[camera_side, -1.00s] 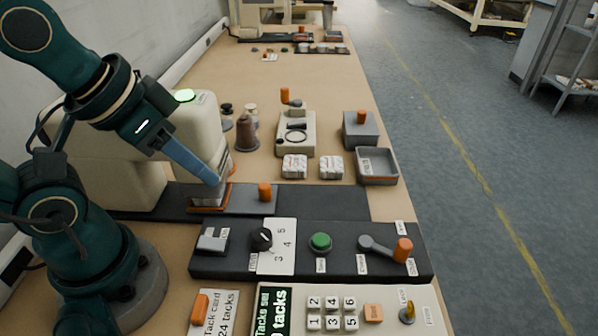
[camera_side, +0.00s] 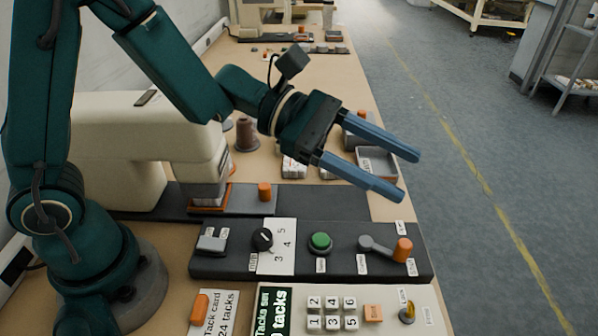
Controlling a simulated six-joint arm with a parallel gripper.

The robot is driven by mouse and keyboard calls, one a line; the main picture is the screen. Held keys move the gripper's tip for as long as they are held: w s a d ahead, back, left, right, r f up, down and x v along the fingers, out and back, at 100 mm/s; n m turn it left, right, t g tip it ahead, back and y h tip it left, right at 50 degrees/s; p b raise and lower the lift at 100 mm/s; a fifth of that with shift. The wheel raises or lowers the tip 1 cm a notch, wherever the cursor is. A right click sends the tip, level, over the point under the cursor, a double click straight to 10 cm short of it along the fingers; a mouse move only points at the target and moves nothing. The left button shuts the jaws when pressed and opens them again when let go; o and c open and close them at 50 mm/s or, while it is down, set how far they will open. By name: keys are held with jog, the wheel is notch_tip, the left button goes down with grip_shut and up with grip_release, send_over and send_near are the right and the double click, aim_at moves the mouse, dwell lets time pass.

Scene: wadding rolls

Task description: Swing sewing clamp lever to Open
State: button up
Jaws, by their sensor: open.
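The clamp lever (camera_side: 380,245) is a grey arm with an orange knob (camera_side: 403,250) at the right end of the black control panel (camera_side: 340,270). It points right and slightly toward the front from its round pivot. Small labels stand behind and in front of the knob; their print is too small to read surely. My gripper (camera_side: 408,174) is open and empty, its two blue fingers spread and pointing right. It hangs in the air, appearing behind and above the knob in the picture, apart from the lever.
On the panel are a green button (camera_side: 320,242), a black dial (camera_side: 262,239) and a grey switch (camera_side: 211,240). The cream sewing machine (camera_side: 140,140) stands left. A grey tray (camera_side: 376,153) and wrapped packs (camera_side: 293,168) lie behind the panel. A keypad box (camera_side: 390,300) is in front.

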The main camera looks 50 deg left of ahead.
aim_at(406, 243)
jog(key=f+n, duration=0.1)
jog(key=f, duration=0.1)
jog(key=w+f+n, duration=0.1)
jog(key=f, duration=0.1)
jog(key=w+f+n+t+y, duration=0.1)
jog(key=f, duration=0.2)
jog(key=shift+w+a+n, duration=0.1)
jog(key=shift+a+n, duration=0.25)
jog(key=shift+n, duration=0.05)
jog(key=shift+n+g+y, duration=0.4)
jog(key=shift+n, duration=0.1)
jog(key=f, duration=0.3)
jog(key=s+f, duration=0.1)
jog(key=f, duration=0.1)
jog(key=shift+d, duration=0.25)
jog(key=shift+d+f, duration=0.25)
jog(key=shift+x, duration=2.25)
jog(key=shift+r, duration=0.1)
grip_shut()
